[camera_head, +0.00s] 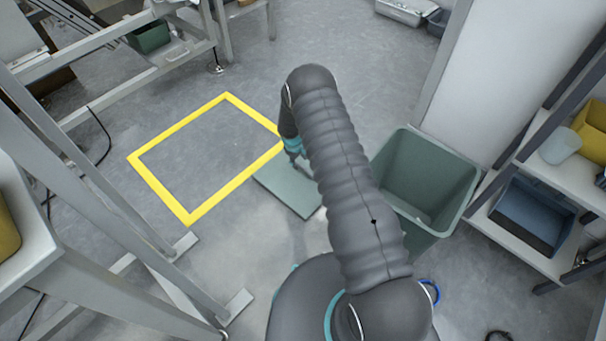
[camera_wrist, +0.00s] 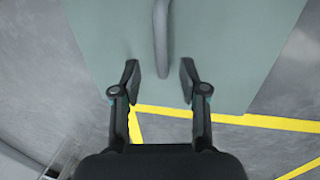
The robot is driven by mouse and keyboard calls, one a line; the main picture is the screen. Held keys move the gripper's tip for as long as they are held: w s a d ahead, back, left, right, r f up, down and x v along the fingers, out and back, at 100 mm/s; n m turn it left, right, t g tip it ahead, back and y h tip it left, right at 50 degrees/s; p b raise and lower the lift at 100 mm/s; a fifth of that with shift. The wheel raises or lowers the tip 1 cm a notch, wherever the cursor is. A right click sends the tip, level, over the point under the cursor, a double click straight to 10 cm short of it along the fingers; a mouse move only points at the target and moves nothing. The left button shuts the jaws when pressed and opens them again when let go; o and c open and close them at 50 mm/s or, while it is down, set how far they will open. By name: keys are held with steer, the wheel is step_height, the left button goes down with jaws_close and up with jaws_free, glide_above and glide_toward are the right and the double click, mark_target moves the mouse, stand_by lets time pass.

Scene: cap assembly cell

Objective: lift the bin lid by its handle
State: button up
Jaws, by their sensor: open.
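The bin lid (camera_head: 287,192) is a flat grey-green panel. It lies apart from the open green bin (camera_head: 425,180), low over or on the floor; I cannot tell which. My arm hides part of it in the head view. The lid fills the upper middle of the wrist view (camera_wrist: 230,45), with its grey bar handle (camera_wrist: 161,38) running up from the centre. My gripper (camera_wrist: 160,82) is open above the lid. The handle's near end lies between and slightly ahead of the fingertips, with gaps on both sides. In the head view my gripper (camera_head: 295,152) is partly hidden by the arm.
A yellow floor outline (camera_head: 160,175) lies left of the lid, and its inside is clear. Metal frames and a table (camera_head: 35,250) stand at the left. A shelf with a blue bin (camera_head: 535,215) and a yellow bin (camera_head: 592,140) stands right of the green bin.

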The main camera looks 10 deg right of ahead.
mark_target(302, 166)
steer(key=f, duration=0.2)
steer(key=d+f, duration=0.1)
steer(key=f, duration=0.2)
steer(key=shift+r, duration=0.1)
jaws_close()
